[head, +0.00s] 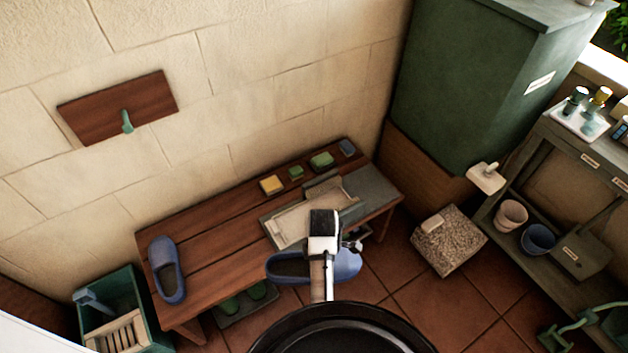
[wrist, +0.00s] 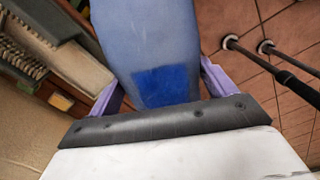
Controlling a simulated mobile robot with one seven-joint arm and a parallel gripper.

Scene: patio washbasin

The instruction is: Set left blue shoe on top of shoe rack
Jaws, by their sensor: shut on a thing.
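One blue shoe (head: 287,267) is held in my gripper (head: 322,262), in front of the bench's front edge in the head view. Part of the shoe is hidden behind my gripper. In the wrist view the shoe (wrist: 150,35) lies between the two purple fingers of my gripper (wrist: 160,82), which is shut on it. A matching blue shoe (head: 167,270) rests on the left end of the slatted wooden bench (head: 210,255), which looks like the shoe rack. Green shoes (head: 230,304) sit on a low shelf beneath it. I cannot tell the held shoe's exact height.
A pale tray (head: 296,224) lies on the bench's right half, with a yellow sponge (head: 271,185) and green blocks (head: 322,161) behind it. Bench top between the left shoe and tray is clear. A green crate (head: 118,290) stands left; a stone block (head: 449,242) stands right.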

